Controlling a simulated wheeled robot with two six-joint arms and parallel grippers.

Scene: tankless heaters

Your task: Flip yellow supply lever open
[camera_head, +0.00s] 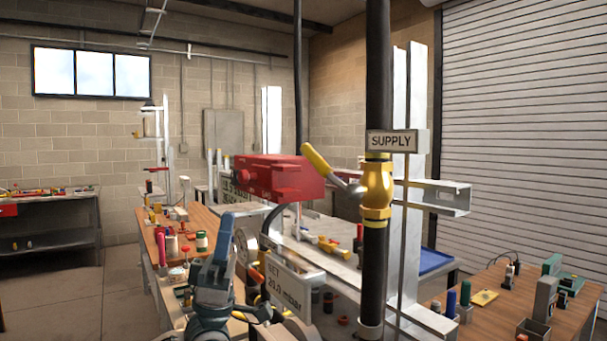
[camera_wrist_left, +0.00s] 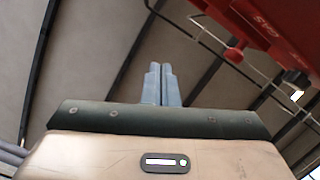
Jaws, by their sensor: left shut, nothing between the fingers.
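The yellow supply lever (camera_head: 318,161) tilts up and to the left from the brass valve (camera_head: 377,188) on the dark vertical pipe, below a SUPPLY sign (camera_head: 391,141). My left gripper (camera_head: 226,243) is low and to the left of the lever, well apart from it, pointing up. In the left wrist view its two grey-blue fingers (camera_wrist_left: 161,68) are together with nothing between them. The lever does not show in that view. My right gripper is not in view.
A red gas unit (camera_head: 275,178) hangs between my left gripper and the lever; its underside shows upper right in the left wrist view (camera_wrist_left: 270,40). A SET pressure sign (camera_head: 287,287) stands right of the gripper. Wooden benches with tools (camera_head: 490,283) flank the pipe.

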